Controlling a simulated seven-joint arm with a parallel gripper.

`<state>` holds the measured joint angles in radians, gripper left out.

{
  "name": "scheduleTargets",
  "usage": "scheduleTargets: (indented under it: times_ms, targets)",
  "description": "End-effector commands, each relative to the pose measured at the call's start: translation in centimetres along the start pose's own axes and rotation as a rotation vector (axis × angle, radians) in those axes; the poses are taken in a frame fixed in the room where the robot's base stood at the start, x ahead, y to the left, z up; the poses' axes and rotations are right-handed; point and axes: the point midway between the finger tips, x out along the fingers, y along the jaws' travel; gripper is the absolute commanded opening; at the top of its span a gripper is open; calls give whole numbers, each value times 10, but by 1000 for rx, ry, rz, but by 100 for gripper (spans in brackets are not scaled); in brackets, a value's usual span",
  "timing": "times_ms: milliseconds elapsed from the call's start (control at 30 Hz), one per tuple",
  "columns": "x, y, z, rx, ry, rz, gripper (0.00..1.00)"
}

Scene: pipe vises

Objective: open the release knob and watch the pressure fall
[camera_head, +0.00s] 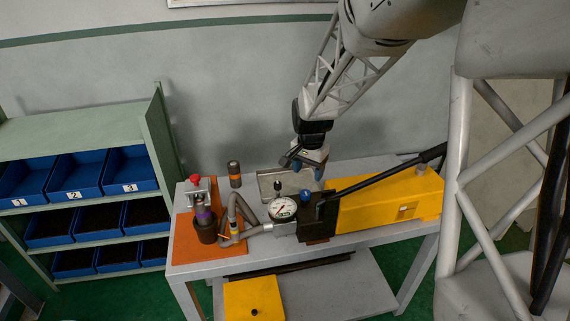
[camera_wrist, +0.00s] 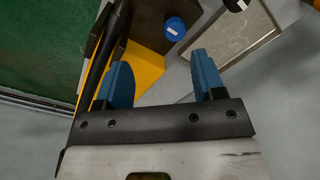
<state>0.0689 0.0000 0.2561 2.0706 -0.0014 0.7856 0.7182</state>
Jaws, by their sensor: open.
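A blue knob (camera_head: 305,195) stands on the dark block of the yellow pump (camera_head: 380,206); in the wrist view the blue knob (camera_wrist: 175,28) has a white mark. A black knob (camera_head: 278,186) stands left of it. I cannot tell from labels which one is the release knob. The pressure gauge (camera_head: 282,209) has a white dial with a red needle; its reading is too small to make out. My gripper (camera_head: 305,167), with blue fingers, is open and empty above the pump block. In the wrist view the blue knob lies beyond my gripper (camera_wrist: 161,70), apart from both fingers.
A long black lever (camera_head: 385,177) slants up over the pump. A grey hose (camera_head: 244,234) runs from the gauge to a red-topped device (camera_head: 202,205) on an orange mat (camera_head: 186,243). Blue bins (camera_head: 78,197) fill the left shelf.

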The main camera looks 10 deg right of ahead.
Motion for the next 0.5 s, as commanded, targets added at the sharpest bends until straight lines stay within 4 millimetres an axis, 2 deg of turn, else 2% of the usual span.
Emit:
scheduleTargets:
  times_ms: [33, 200, 500]
  targets:
    - [10, -5, -7, 21, -6, 5, 63]
    - [34, -16, -24, 79, -18, 16, 63]
    - [46, -22, -33, 112, -22, 20, 63]
